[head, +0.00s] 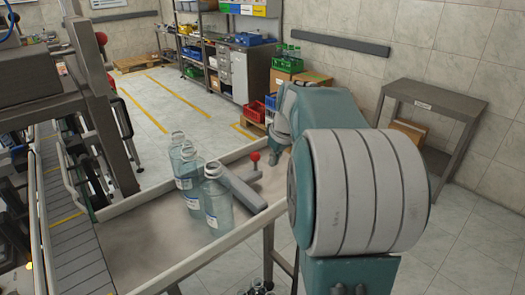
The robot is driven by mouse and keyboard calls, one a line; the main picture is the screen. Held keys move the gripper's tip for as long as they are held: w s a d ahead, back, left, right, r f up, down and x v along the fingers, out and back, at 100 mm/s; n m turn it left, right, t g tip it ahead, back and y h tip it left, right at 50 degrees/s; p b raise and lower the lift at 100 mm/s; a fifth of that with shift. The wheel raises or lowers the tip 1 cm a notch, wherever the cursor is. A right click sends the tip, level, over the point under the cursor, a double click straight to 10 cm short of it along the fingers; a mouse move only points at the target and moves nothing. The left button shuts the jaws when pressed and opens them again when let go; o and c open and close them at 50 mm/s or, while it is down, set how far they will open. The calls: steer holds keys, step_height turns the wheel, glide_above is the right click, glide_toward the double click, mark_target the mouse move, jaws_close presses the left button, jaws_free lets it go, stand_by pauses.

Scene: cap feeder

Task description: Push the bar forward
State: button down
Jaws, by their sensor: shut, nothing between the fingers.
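The grey bar (243,189) lies slantwise on the feeder table (140,237). A red ball knob (255,157) stands on a short handle just behind and to the right of it. Several clear bottles with white labels, the closest one (217,202) at the front, stand in a row along the bar's left side. The small gap or contact between bottles and bar is hard to tell. My gripper (271,152) points down just right of the knob, shut and empty. Its tips are small and partly hidden, and I cannot tell if it touches the knob.
The table has a raised pale rim (205,258). A grey side table (435,100) stands by the right wall. Shelves and crates stand at the back. The table surface left of the bottles is bare.

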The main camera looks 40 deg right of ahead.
mark_target(259, 195)
step_height(259, 195, down, 4)
steer(key=shift+r, duration=0.1)
steer(key=shift+a+f, duration=0.9)
steer(key=shift+f, duration=0.15)
steer(key=shift+a+f, duration=0.15)
steer(key=shift+f, duration=0.6)
steer(key=shift+d+f, duration=0.3)
steer(key=shift+f, duration=0.35)
steer(key=shift+d+f, duration=0.3)
steer(key=shift+f, duration=0.3)
steer(key=a, duration=0.5)
steer(key=shift+s+r, duration=0.1)
steer(key=shift+r, duration=0.05)
steer(key=shift+s+a, duration=0.2)
steer(key=shift+a, duration=5.85)
steer(key=shift+s+a, duration=0.25)
steer(key=shift+a, duration=5.75)
steer(key=shift+s+a, duration=0.2)
steer(key=shift+a, duration=5.85)
step_height(259, 195, up, 10)
steer(key=d, duration=0.2)
